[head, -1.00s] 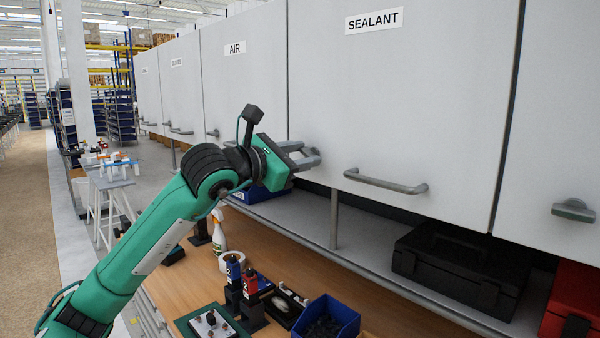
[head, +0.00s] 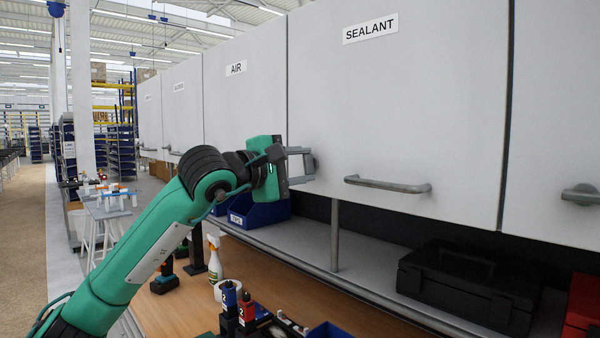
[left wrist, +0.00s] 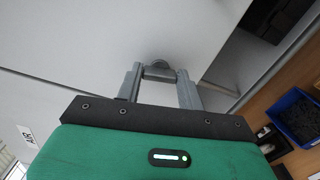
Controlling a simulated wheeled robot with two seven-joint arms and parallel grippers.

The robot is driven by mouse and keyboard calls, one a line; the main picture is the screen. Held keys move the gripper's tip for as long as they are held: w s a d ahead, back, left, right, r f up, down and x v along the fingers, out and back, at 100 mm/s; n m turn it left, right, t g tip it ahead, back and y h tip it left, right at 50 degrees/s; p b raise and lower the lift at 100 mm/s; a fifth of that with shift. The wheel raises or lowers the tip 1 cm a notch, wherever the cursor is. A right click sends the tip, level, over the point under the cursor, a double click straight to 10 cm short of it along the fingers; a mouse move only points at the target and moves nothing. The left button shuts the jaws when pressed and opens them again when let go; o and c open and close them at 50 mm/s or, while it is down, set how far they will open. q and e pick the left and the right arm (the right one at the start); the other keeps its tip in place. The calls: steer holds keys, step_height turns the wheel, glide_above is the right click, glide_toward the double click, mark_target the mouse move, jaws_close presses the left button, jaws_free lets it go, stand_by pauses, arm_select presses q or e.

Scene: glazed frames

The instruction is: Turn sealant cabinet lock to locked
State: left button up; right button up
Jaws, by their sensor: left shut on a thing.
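The sealant cabinet (head: 400,110) is a pale grey door with a SEALANT label (head: 370,28) and a bar handle (head: 388,184) low on its front. My left gripper (head: 309,165) is at the door's lower left, left of the handle. In the left wrist view my left gripper (left wrist: 160,74) has its grey fingers shut on the lock's small grey knob (left wrist: 158,64), whose rounded top shows past the fingertips. The fingers hide most of the knob, so its exact angle is hard to tell. My right gripper is not in view.
A shelf below holds a black case (head: 465,285), a red case (head: 583,305) and blue bins (head: 265,212). Tools and a spray bottle (head: 214,262) stand on the bench.

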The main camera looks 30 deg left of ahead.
arm_select(q)
steer(key=shift+f+m+b, duration=0.1)
steer(key=shift+m+b, duration=0.2)
steer(key=shift+m, duration=0.8)
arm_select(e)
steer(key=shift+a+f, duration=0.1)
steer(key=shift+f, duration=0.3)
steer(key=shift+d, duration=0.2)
arm_select(q)
steer(key=o, duration=1)
steer(key=shift+s, duration=0.15)
steer(key=b+v, duration=0.4)
steer(key=v, duration=0.9)
steer(key=shift+s, duration=0.25)
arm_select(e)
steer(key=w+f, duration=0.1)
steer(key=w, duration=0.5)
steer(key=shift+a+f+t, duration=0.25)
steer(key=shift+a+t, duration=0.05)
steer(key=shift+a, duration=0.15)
